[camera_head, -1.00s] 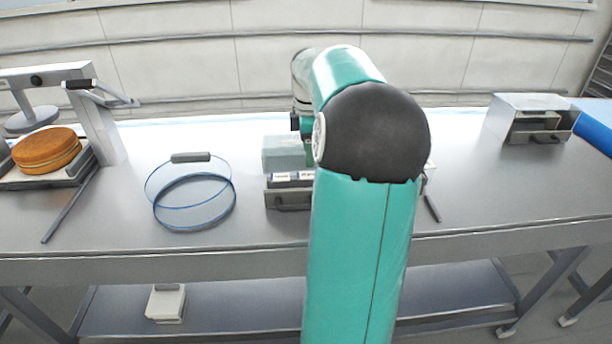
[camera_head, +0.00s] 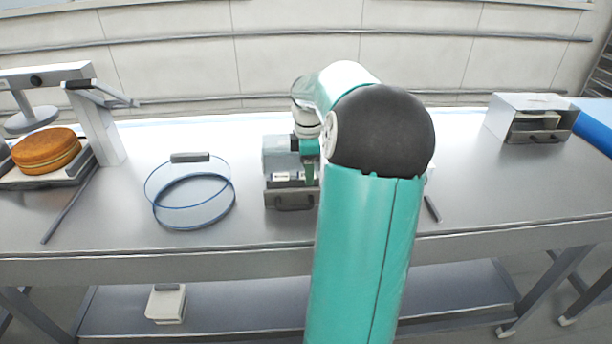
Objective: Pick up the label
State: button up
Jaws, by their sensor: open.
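A small grey box (camera_head: 291,200) with a front handle stands at the middle of the steel table, partly behind my arm. Small white pieces (camera_head: 281,177) that look like labels show along its top front; I cannot tell which is the label. My gripper (camera_head: 309,172) points down at the right part of this box, its green finger close above or beside the pieces. The gripper is open. My forearm hides the right side of the box, and contact cannot be made out.
A clear blue-rimmed round container (camera_head: 194,203) lies left of the box. A press stand (camera_head: 100,125) with an orange-brown round cake (camera_head: 46,150) is at far left. A metal box (camera_head: 530,118) and a blue roll (camera_head: 594,134) are at far right. The table (camera_head: 480,185) between is mostly clear.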

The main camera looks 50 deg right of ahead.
jog(key=shift+f, duration=0.15)
jog(key=shift+c, duration=0.4)
jog(key=c, duration=0.7)
